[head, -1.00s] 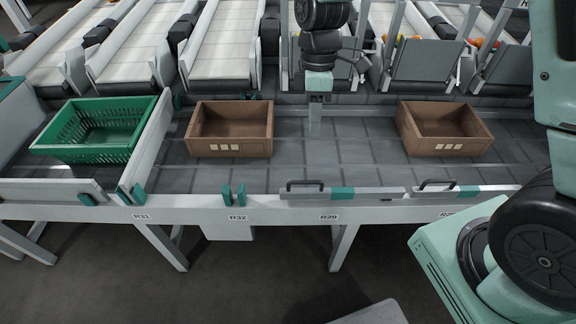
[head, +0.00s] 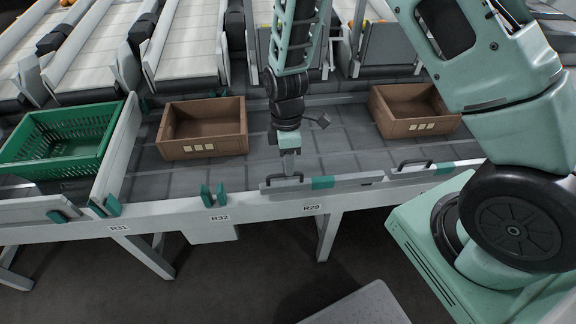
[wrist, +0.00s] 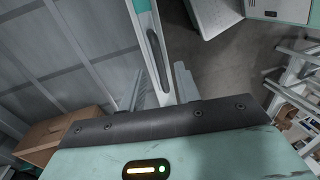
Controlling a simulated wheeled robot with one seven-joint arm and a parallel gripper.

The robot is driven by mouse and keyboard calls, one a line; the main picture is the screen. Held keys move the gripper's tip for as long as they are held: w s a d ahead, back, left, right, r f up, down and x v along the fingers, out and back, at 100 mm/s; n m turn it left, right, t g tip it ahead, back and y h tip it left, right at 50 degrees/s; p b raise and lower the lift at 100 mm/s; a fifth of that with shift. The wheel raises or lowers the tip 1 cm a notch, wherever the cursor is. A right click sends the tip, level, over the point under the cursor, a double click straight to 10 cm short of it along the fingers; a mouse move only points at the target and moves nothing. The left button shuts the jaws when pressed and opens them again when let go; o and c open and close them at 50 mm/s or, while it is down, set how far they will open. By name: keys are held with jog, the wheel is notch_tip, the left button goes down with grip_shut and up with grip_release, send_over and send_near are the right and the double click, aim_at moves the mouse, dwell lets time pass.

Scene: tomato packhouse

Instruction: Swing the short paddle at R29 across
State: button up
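The short paddle at R29 (head: 350,182) is a pale bar with a teal band, lying along the front rail above the R29 label (head: 312,208). Its black handle (head: 281,180) is at its left end. My gripper (head: 290,172) points down at the handle. In the wrist view the handle (wrist: 158,60) lies just ahead, between the two grey fingers of my gripper (wrist: 158,88). The fingers are spread apart, one on each side of the paddle. I cannot tell whether they touch it.
A brown crate (head: 203,147) stands on the dark roller belt left of my arm, another (head: 412,126) to the right. A green crate (head: 60,165) is at far left, beyond a slanted white divider (head: 121,150). A second paddle with a handle (head: 412,165) lies to the right.

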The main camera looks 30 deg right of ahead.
jog(key=shift+s+f, duration=0.2)
jog(key=shift+f, duration=0.8)
grip_shut()
jog(key=shift+w, duration=0.1)
